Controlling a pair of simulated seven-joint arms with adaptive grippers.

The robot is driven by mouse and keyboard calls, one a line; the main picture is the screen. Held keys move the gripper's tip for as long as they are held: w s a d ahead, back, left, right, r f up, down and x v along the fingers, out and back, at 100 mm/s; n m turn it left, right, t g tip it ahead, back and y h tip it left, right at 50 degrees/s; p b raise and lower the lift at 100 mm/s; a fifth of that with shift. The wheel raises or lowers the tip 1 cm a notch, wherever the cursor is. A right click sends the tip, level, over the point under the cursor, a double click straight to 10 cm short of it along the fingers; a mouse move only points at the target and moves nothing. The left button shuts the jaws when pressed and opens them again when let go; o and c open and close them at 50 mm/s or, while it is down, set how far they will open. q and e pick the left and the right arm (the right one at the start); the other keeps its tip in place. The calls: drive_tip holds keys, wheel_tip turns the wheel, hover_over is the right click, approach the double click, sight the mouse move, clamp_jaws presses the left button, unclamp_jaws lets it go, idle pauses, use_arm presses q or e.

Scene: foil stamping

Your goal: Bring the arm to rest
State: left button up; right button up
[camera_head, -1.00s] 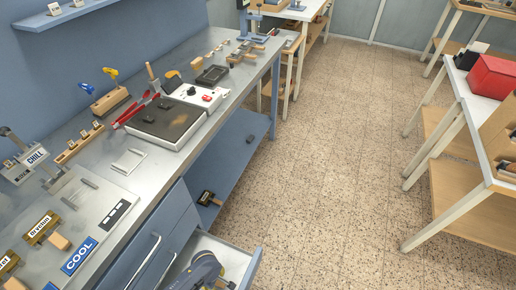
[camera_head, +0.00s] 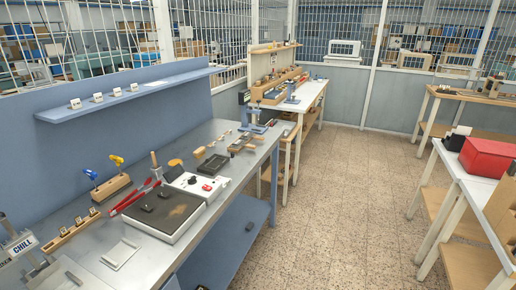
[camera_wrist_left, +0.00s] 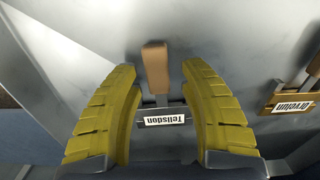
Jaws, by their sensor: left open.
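My left gripper (camera_wrist_left: 158,72) shows in the left wrist view with its two yellow ribbed fingers spread apart. A stamp with a wooden handle (camera_wrist_left: 156,60) and a plate reading "Tellsdon" (camera_wrist_left: 164,117) lies on the grey surface (camera_wrist_left: 225,45), framed between the fingers. The fingers do not close on it, and I cannot tell how far above it they are. A second stamp labelled "Urventon" (camera_wrist_left: 292,106) lies to the right, apart from the gripper. Neither gripper nor arm shows in the head view. My right gripper is not seen.
The blue workbench (camera_head: 118,236) carries a hot plate unit (camera_head: 168,208), a wooden tool holder (camera_head: 110,188) and a dark tray (camera_head: 212,164). A blue shelf (camera_head: 130,95) hangs above. A red box (camera_head: 488,158) stands on the right table. The floor between (camera_head: 340,200) is clear.

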use_arm(q)
wheel_tip(320, 180, up, 12)
drive_tip(key=shift+f, duration=5.95)
drive_tip(key=shift+a+r, duration=0.15)
drive_tip(key=shift+r, duration=3.35)
drive_tip(key=w+d+r, duration=0.1)
drive_tip(key=w+d, duration=0.2)
drive_tip(key=w, duration=0.2)
drive_tip(key=shift+w+d+r+n, duration=0.25)
drive_tip(key=shift+d+n, duration=0.05)
